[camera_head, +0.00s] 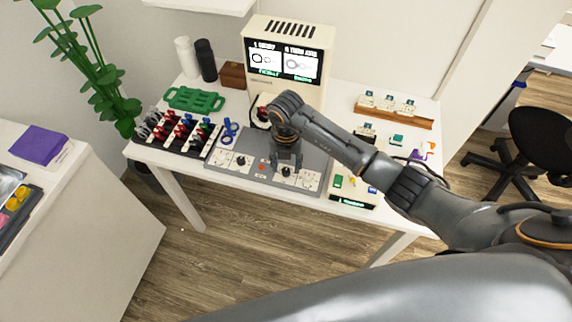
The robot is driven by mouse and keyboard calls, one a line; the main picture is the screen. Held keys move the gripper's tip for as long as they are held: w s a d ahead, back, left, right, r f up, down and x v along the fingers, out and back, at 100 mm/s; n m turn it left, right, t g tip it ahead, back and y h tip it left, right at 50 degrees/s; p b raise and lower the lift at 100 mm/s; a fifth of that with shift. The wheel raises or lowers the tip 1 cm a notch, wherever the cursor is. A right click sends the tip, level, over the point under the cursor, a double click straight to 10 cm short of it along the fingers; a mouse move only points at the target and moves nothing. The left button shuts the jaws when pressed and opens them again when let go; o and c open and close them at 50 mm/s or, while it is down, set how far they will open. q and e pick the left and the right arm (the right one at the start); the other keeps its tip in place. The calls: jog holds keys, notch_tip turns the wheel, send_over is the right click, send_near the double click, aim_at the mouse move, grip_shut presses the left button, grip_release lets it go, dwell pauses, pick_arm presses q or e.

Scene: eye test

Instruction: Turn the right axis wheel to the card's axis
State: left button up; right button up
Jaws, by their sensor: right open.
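The grey control panel (222,167) lies on the white table. A dark knob, apparently the right axis wheel (286,172), sits on its right light dial plate. A similar dark knob, the left axis wheel (241,160), sits on the left plate. My right gripper (286,163) points down at the right wheel, open, its fingertips just above or beside it; whether they touch it I cannot tell. The beige machine (259,38) behind has a screen (283,62) with two pictures and small text, one reading like "turn axis". I cannot read an axis value. My left gripper is out of view.
A wooden rack (393,109) and a light box (352,189) are on the right. My right forearm crosses above the table's right half.

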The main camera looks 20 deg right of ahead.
jog(key=shift+f, duration=0.95)
jog(key=shift+c, duration=0.2)
grip_shut()
